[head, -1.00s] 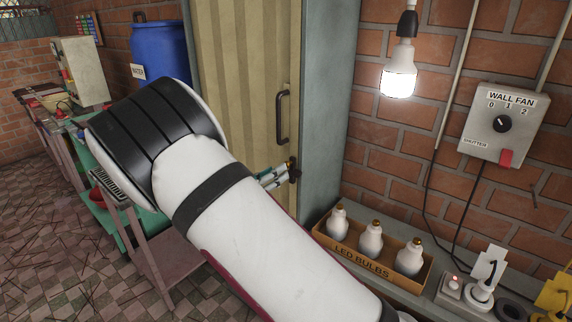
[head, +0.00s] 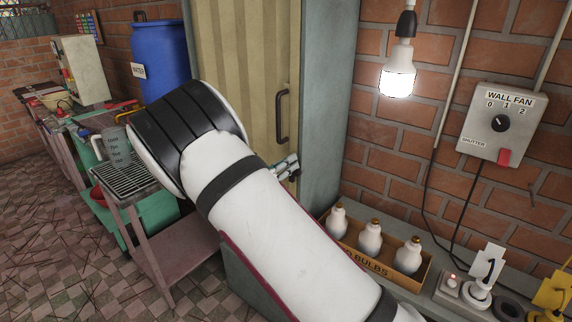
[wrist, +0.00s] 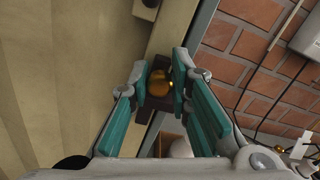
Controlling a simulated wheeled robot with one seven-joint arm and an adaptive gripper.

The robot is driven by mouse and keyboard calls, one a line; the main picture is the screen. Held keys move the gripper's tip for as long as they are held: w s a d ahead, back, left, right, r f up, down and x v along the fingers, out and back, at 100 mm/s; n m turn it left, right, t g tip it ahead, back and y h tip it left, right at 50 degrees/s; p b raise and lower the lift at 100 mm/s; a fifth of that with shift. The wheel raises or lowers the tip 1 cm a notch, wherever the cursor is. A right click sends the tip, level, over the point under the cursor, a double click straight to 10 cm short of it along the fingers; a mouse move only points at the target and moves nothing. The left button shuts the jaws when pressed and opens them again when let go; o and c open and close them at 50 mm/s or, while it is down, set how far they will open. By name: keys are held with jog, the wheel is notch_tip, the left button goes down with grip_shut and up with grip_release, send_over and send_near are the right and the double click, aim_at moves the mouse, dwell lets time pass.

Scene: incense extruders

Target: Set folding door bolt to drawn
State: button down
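The folding door (head: 240,70) is beige and ribbed, with a dark vertical handle (head: 282,118). In the wrist view, the door bolt shows as a round brass knob (wrist: 160,82) on a dark brown bracket at the door's edge. My gripper (wrist: 160,70) has teal pads, and its fingers stand apart on either side of the knob. The right fingertip looks very close to the knob; I cannot tell whether either finger touches it. In the head view my gripper (head: 288,166) is at the door's right edge below the handle, and the bolt is hidden there.
A grey-green door frame (head: 325,110) stands right of the door. A box of LED bulbs (head: 350,255) sits on the shelf at lower right, below a lit bulb (head: 397,82) and a wall fan switch box (head: 500,125). A blue water barrel (head: 160,60) and a side table (head: 165,235) stand left.

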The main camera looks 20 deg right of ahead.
aim_at(294, 149)
jog(key=shift+r, duration=0.1)
notch_tip(294, 149, up, 3)
jog(key=shift+f+p, duration=0.1)
jog(key=shift+p, duration=0.45)
jog(key=c, duration=1.5)
grip_release()
jog(key=shift+a, duration=0.15)
jog(key=v, duration=1.2)
